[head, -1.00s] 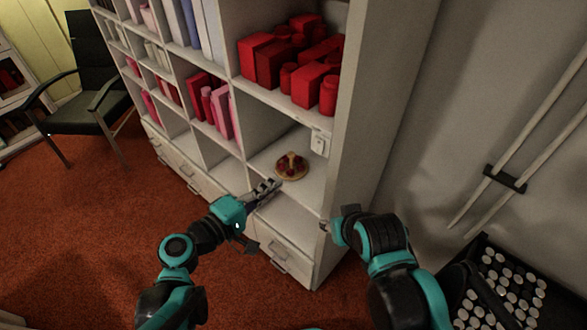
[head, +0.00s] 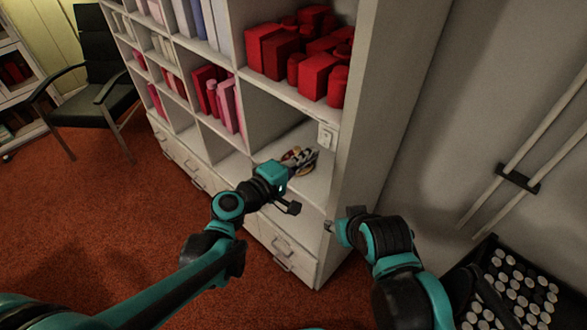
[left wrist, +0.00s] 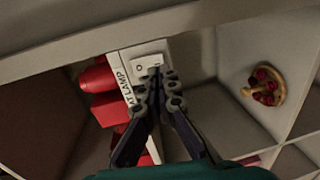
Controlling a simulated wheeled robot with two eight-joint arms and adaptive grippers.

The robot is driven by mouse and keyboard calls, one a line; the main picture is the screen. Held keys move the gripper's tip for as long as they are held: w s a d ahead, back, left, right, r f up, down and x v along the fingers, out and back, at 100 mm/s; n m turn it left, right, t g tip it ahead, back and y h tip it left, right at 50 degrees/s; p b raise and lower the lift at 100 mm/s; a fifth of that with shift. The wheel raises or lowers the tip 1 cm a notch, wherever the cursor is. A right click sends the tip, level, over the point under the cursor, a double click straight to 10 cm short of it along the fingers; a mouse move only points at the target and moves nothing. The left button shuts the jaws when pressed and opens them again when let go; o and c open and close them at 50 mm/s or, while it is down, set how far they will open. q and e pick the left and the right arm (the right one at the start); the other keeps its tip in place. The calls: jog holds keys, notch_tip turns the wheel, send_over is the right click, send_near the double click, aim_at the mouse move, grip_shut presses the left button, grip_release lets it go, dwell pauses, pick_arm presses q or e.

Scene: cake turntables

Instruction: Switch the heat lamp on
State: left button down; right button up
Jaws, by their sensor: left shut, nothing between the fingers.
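The heat lamp switch is a white box (head: 326,135) on the inner side wall of the shelf unit, under the shelf of red boxes. In the left wrist view the switch plate (left wrist: 143,62) shows a small rocker, and a label beside it reads in part "AT LAMP". My left gripper (head: 312,157) is shut and empty, just below the switch. In the left wrist view its fingertips (left wrist: 155,82) overlap the plate's lower part; I cannot tell whether they touch. My right gripper (head: 331,226) is by the shelf's front edge, its fingers mostly hidden.
A small round fruit-topped cake (left wrist: 264,87) lies in the same compartment, partly hidden by my left gripper in the head view. Red boxes (head: 300,60) fill the shelf above. The shelf's side panel (head: 370,130) stands close on the right. A chair (head: 95,90) is far left.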

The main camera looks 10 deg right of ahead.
aim_at(324, 146)
pick_arm(q)
jog(key=shift+b+x, duration=0.3)
jog(key=shift+x, duration=1.25)
jog(key=shift+w+d+f, duration=0.2)
jog(key=shift+d, duration=0.15)
jog(key=shift+a+r, duration=0.1)
